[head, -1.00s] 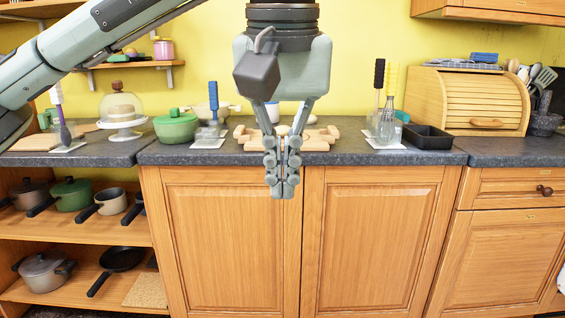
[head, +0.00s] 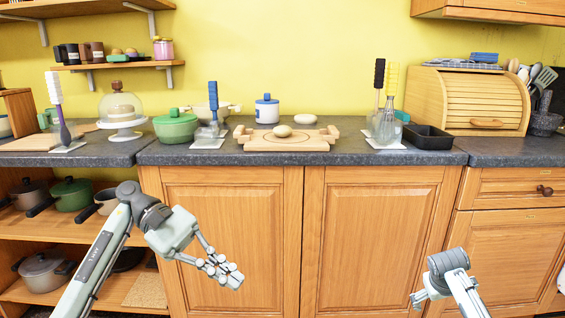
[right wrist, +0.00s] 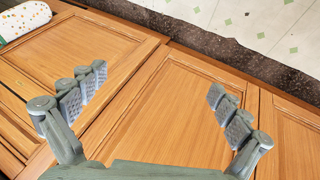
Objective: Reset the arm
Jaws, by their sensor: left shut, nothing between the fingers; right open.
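My left gripper (head: 226,274) is in front of the lower cupboard doors in the head view, below the counter edge. Its fingers are together with nothing between them. My right gripper (head: 418,299) is low at the right in the head view, in front of the right cupboard door. In the right wrist view its fingers (right wrist: 158,105) are spread wide and empty, with wooden cupboard doors behind them. Neither gripper touches anything that I can see.
The dark counter (head: 350,158) carries a wooden board (head: 262,143) with a pale roundish item (head: 282,131), a green pot (head: 176,127), a black tin (head: 428,138) and a bread box (head: 470,100). Open shelves with pots stand at left. Space before the cupboards is free.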

